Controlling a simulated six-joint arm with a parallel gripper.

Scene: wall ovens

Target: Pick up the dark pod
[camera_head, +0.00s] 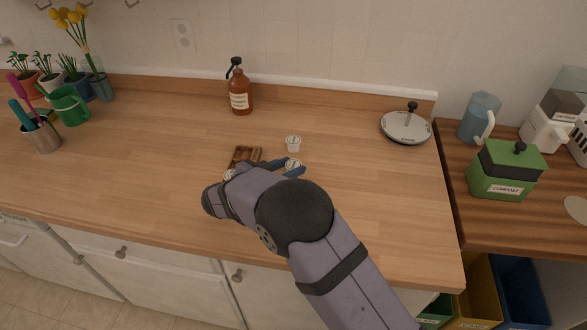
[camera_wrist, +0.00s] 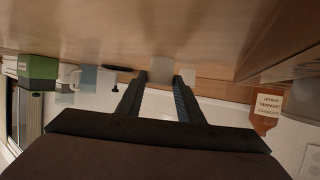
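Three small pale cups or pods show in the head view: one behind my gripper (camera_head: 293,143), one at my fingertips (camera_head: 293,163), and one at the left by the wooden holder (camera_head: 229,174), partly covered by my arm. None looks clearly dark; their contents are too small to tell. My gripper (camera_head: 294,165) is low over the counter, its fingers apart on either side of the middle pod. In the wrist view my gripper (camera_wrist: 160,80) is open, with a blurred pale pod (camera_wrist: 161,69) between or just beyond its tips. Contact cannot be told.
A small brown wooden holder (camera_head: 245,154) lies left of my fingers; it looms at the right of the wrist view (camera_wrist: 285,62). An amber pump bottle (camera_head: 240,92) stands behind. A round scale-like disc (camera_head: 406,127) sits at the right. The counter between is clear.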

